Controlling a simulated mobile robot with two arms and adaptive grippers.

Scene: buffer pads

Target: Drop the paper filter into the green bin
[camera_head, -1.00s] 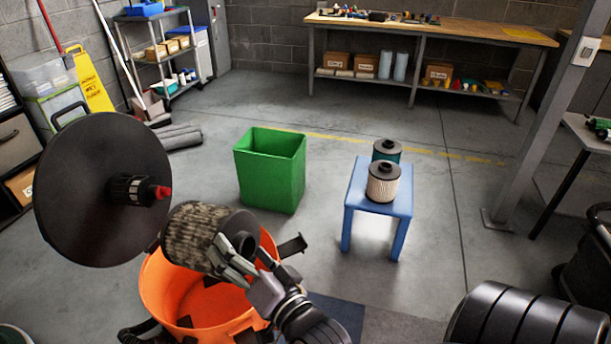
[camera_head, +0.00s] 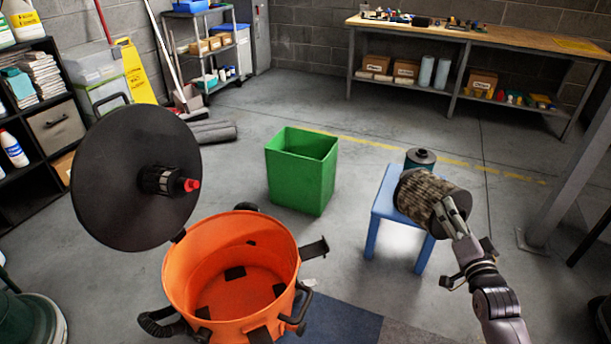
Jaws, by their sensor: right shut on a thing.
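The paper filter (camera_head: 421,196), a dirty brown pleated cylinder with a dark end, is in my right gripper (camera_head: 452,216). The gripper is shut on its near right end and holds it tilted, in front of the blue stool as seen from here. The green bin (camera_head: 298,180) stands upright on the floor left of the filter, its open top facing up; the part of its inside that shows looks empty. My left gripper is not in view.
An open orange vacuum drum (camera_head: 178,268) stands front left, its round black lid (camera_head: 125,205) raised beside it. The blue stool (camera_head: 384,208) carries a teal filter (camera_head: 420,160). Floor shows clear between bin and stool.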

